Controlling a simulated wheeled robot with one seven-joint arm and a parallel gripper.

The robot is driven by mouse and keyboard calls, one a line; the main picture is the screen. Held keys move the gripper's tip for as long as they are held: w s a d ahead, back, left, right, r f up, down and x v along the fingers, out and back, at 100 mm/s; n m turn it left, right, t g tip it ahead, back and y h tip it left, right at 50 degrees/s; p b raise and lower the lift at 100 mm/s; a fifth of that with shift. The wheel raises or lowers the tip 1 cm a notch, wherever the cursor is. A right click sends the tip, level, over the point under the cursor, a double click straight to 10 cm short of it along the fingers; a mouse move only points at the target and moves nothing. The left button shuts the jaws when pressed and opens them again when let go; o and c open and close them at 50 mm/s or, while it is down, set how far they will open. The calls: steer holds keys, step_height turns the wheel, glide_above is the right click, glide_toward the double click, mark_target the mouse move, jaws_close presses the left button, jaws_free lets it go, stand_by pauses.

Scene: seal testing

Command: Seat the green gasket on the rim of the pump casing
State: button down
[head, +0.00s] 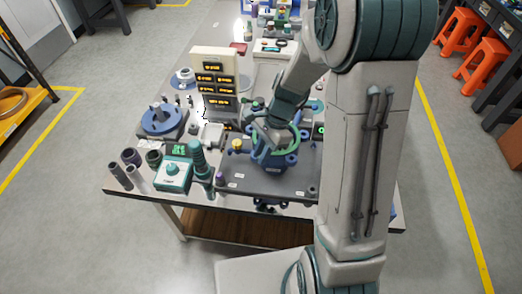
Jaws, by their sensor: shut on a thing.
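The green gasket (299,142) is a thin ring seen over the blue pump casing (273,160), in front of my arm's wrist. My gripper (268,133) is shut on the gasket, pointing down at the casing from above. My wrist and fingers hide the left part of the ring and much of the casing's rim. I cannot tell whether the gasket touches the rim or is just above it. The casing stands on a dark plate (245,180) near the table's front edge.
A teal box with a knob (172,175) and a teal upright tool (198,160) stand left of the plate. A beige panel with lit displays (214,72) rises behind. A blue round fixture (160,119) and small cylinders (120,176) occupy the left side.

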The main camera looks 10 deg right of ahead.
steer(key=shift+w+a+f, duration=0.1)
steer(key=shift+w+a, duration=0.05)
steer(key=shift+a, duration=0.05)
stand_by(0.5)
steer(key=c, duration=1.5)
jaws_free()
steer(key=shift+o, duration=1.1)
steer(key=shift+a, duration=0.1)
step_height(320, 180, up, 9)
steer(key=p, duration=0.7)
steer(key=shift+d, duration=0.2)
